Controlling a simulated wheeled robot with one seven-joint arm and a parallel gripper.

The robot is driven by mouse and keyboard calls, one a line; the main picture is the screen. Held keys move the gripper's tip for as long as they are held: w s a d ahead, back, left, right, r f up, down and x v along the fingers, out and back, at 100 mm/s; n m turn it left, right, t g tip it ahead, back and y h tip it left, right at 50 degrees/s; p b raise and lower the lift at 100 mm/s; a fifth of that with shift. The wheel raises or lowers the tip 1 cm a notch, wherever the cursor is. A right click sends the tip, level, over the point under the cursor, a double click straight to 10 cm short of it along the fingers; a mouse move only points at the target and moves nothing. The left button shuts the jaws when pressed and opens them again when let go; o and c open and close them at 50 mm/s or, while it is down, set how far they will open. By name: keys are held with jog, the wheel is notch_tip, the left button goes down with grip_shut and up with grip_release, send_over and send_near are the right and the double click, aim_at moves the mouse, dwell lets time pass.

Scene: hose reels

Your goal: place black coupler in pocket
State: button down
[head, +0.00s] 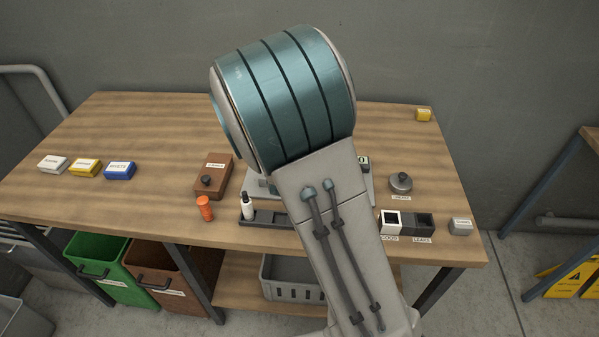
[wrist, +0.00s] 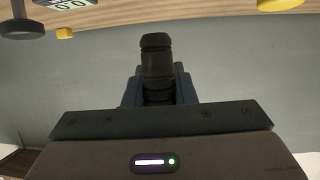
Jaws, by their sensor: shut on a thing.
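The black coupler (wrist: 157,58) shows in the wrist view, standing out between the jaws of my gripper (wrist: 158,92). My gripper is shut on it. In the head view my arm hides both the gripper and the coupler. A dark tray with pockets (head: 272,219) lies near the table's front edge, partly behind my arm. A white bottle-shaped piece with a dark tip (head: 247,206) stands at its left end. The pockets just right of that piece look empty; those behind my arm are hidden.
An orange piece (head: 205,208) and a brown box (head: 215,176) stand left of the tray. White and black open boxes (head: 390,222) labelled GOOD and LEAKS, a grey knobbed weight (head: 401,183) and a grey block (head: 461,227) stand right.

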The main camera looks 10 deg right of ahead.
jog(key=shift+w+r+m+g+h, duration=0.25)
jog(key=shift+r+m+g+h, duration=0.55)
jog(key=shift+r+m+h, duration=0.15)
jog(key=shift+f, duration=0.1)
jog(key=shift+f+b, duration=0.5)
jog(key=shift+f, duration=4.35)
jog(key=shift+f, duration=0.2)
jog(key=c, duration=1.2)
grip_release()
